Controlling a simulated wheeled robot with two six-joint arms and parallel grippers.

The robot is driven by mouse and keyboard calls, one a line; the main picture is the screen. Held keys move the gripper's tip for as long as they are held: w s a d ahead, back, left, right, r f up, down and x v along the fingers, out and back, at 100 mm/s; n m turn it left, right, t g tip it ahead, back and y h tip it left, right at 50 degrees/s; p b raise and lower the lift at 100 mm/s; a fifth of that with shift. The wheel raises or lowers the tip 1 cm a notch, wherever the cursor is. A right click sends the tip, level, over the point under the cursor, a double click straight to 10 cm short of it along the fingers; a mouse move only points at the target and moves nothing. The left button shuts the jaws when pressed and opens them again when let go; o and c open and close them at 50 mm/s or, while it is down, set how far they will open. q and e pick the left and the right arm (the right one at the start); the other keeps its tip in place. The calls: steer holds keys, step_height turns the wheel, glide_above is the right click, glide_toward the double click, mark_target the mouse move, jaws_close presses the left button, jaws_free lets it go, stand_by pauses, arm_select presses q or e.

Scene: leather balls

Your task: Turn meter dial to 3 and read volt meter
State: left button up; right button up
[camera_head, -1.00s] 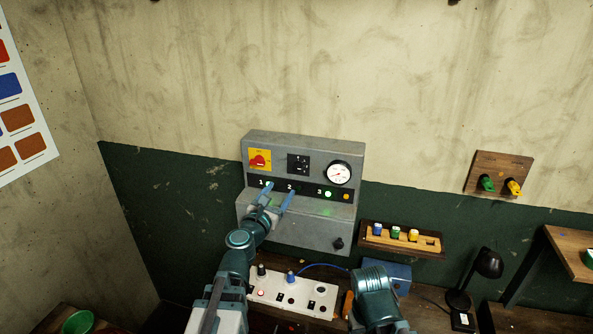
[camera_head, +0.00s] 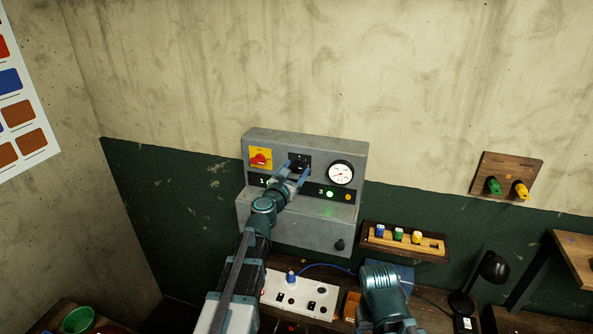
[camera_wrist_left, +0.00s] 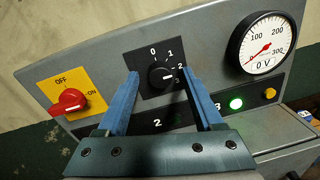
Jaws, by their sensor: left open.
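The meter dial (camera_wrist_left: 160,76) is a black knob on a black plate marked 0, 1, 2 and a partly hidden lower mark. Its white mark points right, but I cannot tell which number it meets. My left gripper (camera_head: 298,170) is open, with its blue fingers on either side of the dial in the left wrist view (camera_wrist_left: 160,72); contact is unclear. The round white volt meter (camera_wrist_left: 266,46) is right of the dial, its red needle low at left near the scale's start, with "0 V" below; it also shows in the head view (camera_head: 341,173). My right gripper is out of view.
A red rotary switch (camera_wrist_left: 68,102) on a yellow OFF/ON plate is left of the dial. A green light (camera_wrist_left: 236,104) glows beside the 3 label. A white socket strip (camera_head: 300,294) and a wooden rack (camera_head: 405,240) of coloured plugs are below.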

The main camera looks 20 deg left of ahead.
arm_select(q)
jaws_close()
steer(key=shift+m, duration=0.3)
steer(key=m, duration=0.3)
steer(key=shift+m+p, duration=0.3)
steer(key=shift+m+g, duration=0.3)
steer(key=shift+m, duration=1.9)
jaws_free()
